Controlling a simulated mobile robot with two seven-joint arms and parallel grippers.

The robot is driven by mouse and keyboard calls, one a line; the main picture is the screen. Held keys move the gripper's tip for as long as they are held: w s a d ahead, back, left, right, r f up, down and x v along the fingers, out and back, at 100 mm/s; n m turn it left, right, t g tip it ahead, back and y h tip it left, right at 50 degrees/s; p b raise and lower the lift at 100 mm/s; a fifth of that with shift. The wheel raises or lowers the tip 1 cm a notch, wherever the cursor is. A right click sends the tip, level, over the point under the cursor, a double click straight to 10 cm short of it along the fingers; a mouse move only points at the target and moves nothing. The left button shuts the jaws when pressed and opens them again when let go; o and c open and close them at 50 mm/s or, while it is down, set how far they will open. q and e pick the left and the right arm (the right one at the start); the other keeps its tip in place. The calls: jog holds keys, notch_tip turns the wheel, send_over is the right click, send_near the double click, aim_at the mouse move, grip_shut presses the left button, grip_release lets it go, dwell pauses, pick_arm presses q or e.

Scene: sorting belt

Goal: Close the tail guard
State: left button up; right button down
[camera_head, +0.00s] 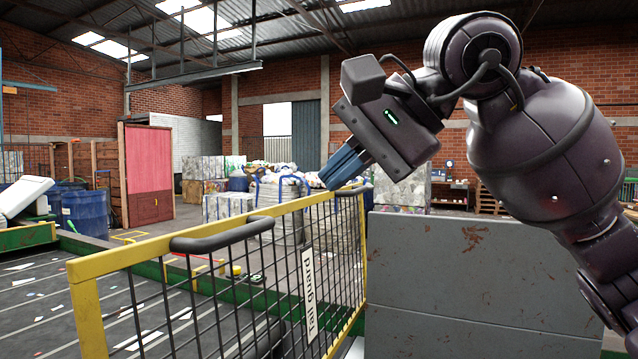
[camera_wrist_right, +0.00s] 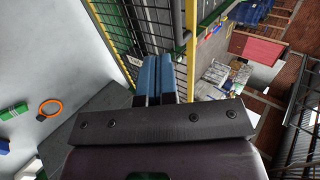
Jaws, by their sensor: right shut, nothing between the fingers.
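The tail guard (camera_head: 309,304) is a black mesh panel in a yellow frame with a white label. It runs from the near left to the grey panel at right. A dark handle (camera_head: 222,235) sits on its top rail, with a smaller dark grip near the far end. My right gripper (camera_head: 338,172) has blue fingers, shut and empty, just above the far part of the top rail. In the right wrist view the blue fingers (camera_wrist_right: 155,75) lie beside the mesh and the yellow bar (camera_wrist_right: 191,45); contact cannot be told. My left gripper is not in view.
A rust-marked grey panel (camera_head: 475,270) stands right of the guard. The belt (camera_head: 35,310) with scattered scraps lies left, behind the mesh. Blue barrels (camera_head: 86,212), a red cabinet (camera_head: 150,172) and bales (camera_head: 404,190) stand farther back. An orange ring (camera_wrist_right: 51,101) shows in the wrist view.

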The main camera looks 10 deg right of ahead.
aim_at(246, 237)
jog(key=shift+w+a+r+x, duration=0.1)
jog(key=shift+a+r+x, duration=0.1)
jog(key=shift+x, duration=1.85)
jog(key=shift+w+a+r+x, duration=0.1)
jog(key=shift+r+x, duration=0.15)
jog(key=shift+x, duration=1.75)
jog(key=shift+w+a+r+x, duration=0.1)
jog(key=shift+a+r+x, duration=0.1)
jog(key=shift+x, duration=1.85)
